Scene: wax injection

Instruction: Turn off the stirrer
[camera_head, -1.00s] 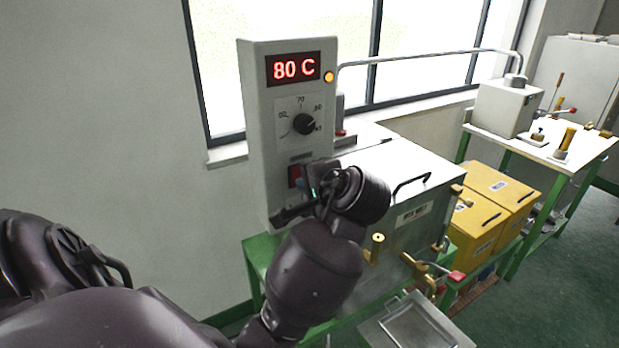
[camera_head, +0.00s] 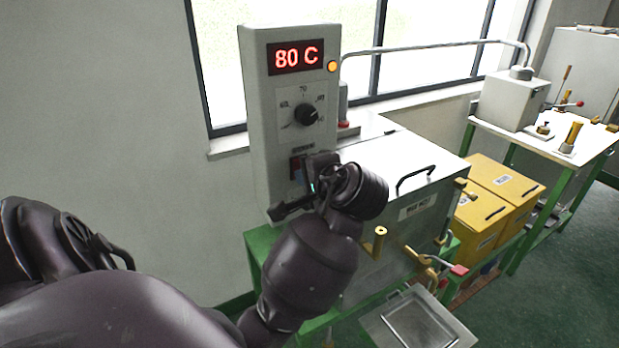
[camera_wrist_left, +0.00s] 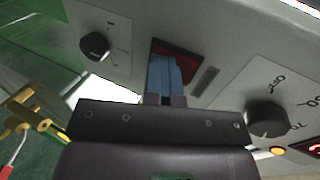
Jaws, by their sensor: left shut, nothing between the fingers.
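The control box (camera_head: 260,120) stands upright on the left of the wax machine, with a red display reading 80 C (camera_head: 295,57) and a dial knob (camera_head: 306,114). A red rocker switch (camera_head: 296,168) sits below the dial, partly covered by my left gripper. In the left wrist view, the red switch (camera_wrist_left: 188,62) lies right behind the blue fingertips of my left gripper (camera_wrist_left: 163,68). The fingers are shut and empty, at or very near the switch; I cannot tell whether they touch it. A second, lower knob (camera_wrist_left: 95,45) shows only there. My right gripper is not in view.
An orange lamp (camera_head: 332,66) glows beside the display. The metal tank (camera_head: 415,165) with a black handle stands right of the box. Brass fittings (camera_head: 379,240) and a tray (camera_head: 418,325) are at its front. Yellow bins (camera_head: 490,215) and a side table (camera_head: 590,140) are farther right.

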